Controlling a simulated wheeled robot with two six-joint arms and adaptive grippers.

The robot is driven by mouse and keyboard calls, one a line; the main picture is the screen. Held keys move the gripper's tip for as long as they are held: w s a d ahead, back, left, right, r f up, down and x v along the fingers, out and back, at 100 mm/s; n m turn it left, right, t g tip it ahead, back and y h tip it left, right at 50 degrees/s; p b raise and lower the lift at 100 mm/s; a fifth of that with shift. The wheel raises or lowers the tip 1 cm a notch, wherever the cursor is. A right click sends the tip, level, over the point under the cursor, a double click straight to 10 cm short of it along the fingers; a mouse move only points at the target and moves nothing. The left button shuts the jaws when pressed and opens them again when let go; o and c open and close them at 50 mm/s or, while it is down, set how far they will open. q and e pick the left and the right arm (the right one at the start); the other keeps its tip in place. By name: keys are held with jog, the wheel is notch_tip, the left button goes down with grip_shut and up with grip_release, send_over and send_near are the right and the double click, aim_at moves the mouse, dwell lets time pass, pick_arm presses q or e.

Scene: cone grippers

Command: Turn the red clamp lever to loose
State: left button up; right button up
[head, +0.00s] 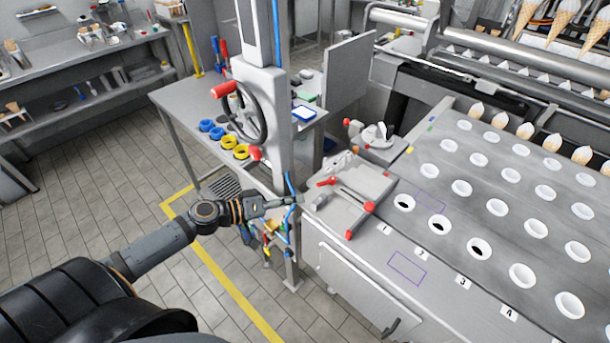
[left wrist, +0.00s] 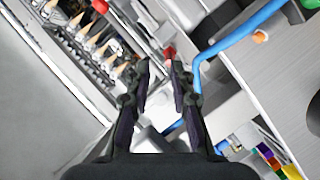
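A grey metal fixture (head: 352,192) stands at the left end of the machine bench, with a short red handle (head: 327,183) and two red knobs, one at its right (head: 369,207) and one at its front. A red knob (head: 255,153) also sits on the white column. I cannot tell for sure which red part is the clamp lever. My left gripper (head: 292,199) is left of the fixture, close to the column and apart from the red handle. In the left wrist view its fingers (left wrist: 161,68) are apart and empty, with a red part (left wrist: 169,53) beyond the tips.
The white column (head: 268,105) with a black handwheel (head: 245,112) stands behind my left gripper. A blue hose (head: 290,215) runs close beside the fingers; it crosses the left wrist view (left wrist: 225,42). A second fixture (head: 375,140) stands behind. The bench with white cups (head: 480,248) lies right.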

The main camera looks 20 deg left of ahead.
aim_at(317, 184)
pick_arm(q)
jog(key=shift+w+a+n+t+y, duration=0.2)
jog(key=shift+w+a+n, duration=0.25)
jog(key=shift+a, duration=0.2)
jog(key=shift+w+a+n+t+y, duration=0.2)
jog(key=shift+w+a+n, duration=0.25)
jog(key=shift+a, duration=0.15)
jog(key=shift+r, duration=0.1)
jog(key=shift+s+d+r, duration=0.1)
jog(key=shift+d+r, duration=0.1)
jog(key=shift+d, duration=0.05)
jog(key=shift+w+d+f, duration=0.1)
jog(key=shift+w+d, duration=0.15)
jog(key=p+x, duration=0.2)
jog(key=x, duration=0.6)
jog(key=shift+w+d, duration=0.15)
jog(key=shift+w, duration=0.2)
jog(key=shift+w+d+f, duration=0.2)
jog(key=shift+w, duration=0.05)
grip_shut()
pick_arm(e)
jog(key=shift+w+a+r, duration=0.15)
jog(key=shift+w+r, duration=0.3)
jog(key=shift+r, duration=0.4)
